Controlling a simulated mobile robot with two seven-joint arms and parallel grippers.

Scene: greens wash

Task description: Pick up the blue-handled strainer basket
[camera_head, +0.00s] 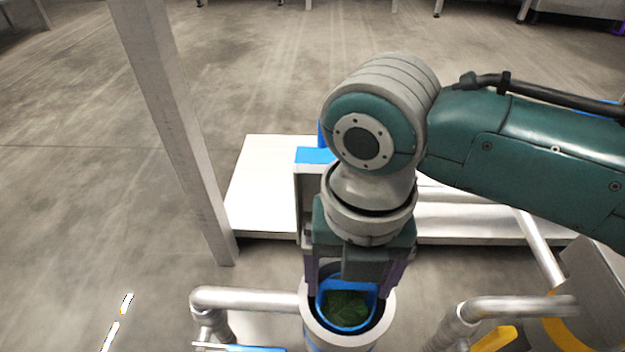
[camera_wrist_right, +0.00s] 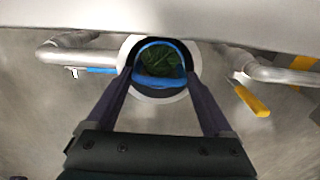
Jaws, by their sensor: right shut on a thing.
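The blue-handled strainer basket (camera_head: 347,326) sits inside a round pale cylinder (camera_head: 309,318) at the bottom of the head view. Dark green leaves (camera_head: 344,308) lie in it. My right gripper (camera_head: 349,283) points down at the cylinder's mouth and is shut on the basket's blue handle. In the right wrist view, its two fingers (camera_wrist_right: 160,82) reach to the blue handle (camera_wrist_right: 163,82) on either side, with the leaves (camera_wrist_right: 163,62) beyond. The basket's lower part is hidden in the cylinder. My left gripper is not in view.
Metal pipes flank the cylinder on the left (camera_head: 245,299) and right (camera_head: 520,307). A yellow lever (camera_head: 494,340) is at lower right. A white platform (camera_head: 265,190) lies behind the arm, and a grey post (camera_head: 180,110) stands at left.

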